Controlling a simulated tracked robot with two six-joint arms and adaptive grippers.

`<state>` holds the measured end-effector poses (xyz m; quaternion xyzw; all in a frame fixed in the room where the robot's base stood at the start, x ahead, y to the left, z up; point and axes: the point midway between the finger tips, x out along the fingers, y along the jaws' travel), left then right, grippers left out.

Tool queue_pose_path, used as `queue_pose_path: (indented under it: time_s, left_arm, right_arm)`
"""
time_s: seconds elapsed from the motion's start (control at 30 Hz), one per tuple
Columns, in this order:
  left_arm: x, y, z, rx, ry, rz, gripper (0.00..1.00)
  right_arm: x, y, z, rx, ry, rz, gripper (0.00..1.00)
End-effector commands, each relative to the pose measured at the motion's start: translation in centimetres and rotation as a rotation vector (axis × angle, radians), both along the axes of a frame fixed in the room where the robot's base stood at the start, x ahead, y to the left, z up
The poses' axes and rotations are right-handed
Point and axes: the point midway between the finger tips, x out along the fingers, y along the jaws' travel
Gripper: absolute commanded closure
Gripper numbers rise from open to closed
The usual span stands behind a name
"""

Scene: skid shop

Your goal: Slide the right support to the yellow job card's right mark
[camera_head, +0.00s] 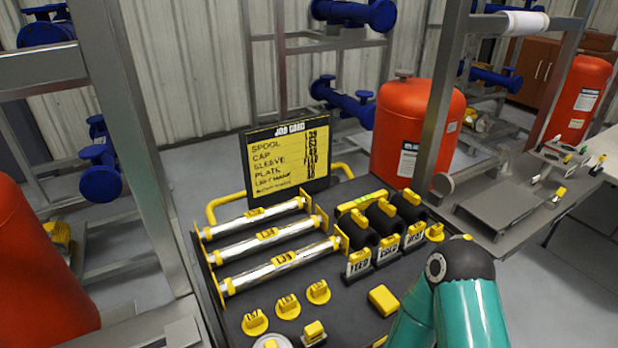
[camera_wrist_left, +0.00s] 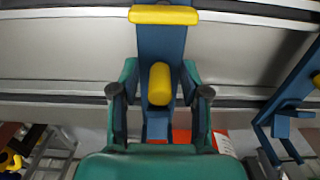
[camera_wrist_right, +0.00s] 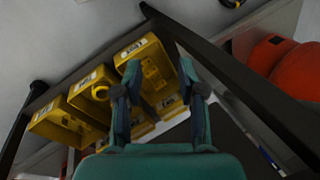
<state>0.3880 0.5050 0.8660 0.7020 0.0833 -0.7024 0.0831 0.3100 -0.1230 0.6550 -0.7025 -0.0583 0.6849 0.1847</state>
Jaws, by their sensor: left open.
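The yellow job card (camera_head: 290,160) stands at the back of the dark tray in the head view; its lower lines are too small to read surely. In the left wrist view, a blue upright support (camera_wrist_left: 163,40) has a yellow knob (camera_wrist_left: 159,84) and a yellow top bar. My left gripper (camera_wrist_left: 159,93) is open, its fingers on either side of the knob with visible gaps. I cannot tell which support this is. My right gripper (camera_wrist_right: 160,85) is open, with its fingers apart in front of yellow bins. Neither gripper shows in the head view.
Another blue bracket (camera_wrist_left: 285,115) stands at the right in the left wrist view. Yellow bins (camera_wrist_right: 88,95) fill the right wrist view's left and middle. The tray (camera_head: 350,310) holds several silver spools (camera_head: 270,262) and yellow tags. A red tank (camera_head: 415,125) stands behind it.

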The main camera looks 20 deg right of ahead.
Motion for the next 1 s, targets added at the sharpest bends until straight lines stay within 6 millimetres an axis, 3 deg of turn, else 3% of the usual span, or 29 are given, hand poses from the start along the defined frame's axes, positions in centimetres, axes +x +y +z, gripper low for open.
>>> queue_pose_path:
  time_s: [0.8,1.0]
  left_arm:
    - [0.0,0.0,6.5,0.000,-0.001,0.000,0.54]
    - [0.0,0.0,6.9,0.000,0.000,0.000,0.54]
  right_arm:
    - [0.0,0.0,4.7,0.000,0.000,0.000,0.60]
    - [0.0,0.0,5.0,0.000,0.000,0.000,0.60]
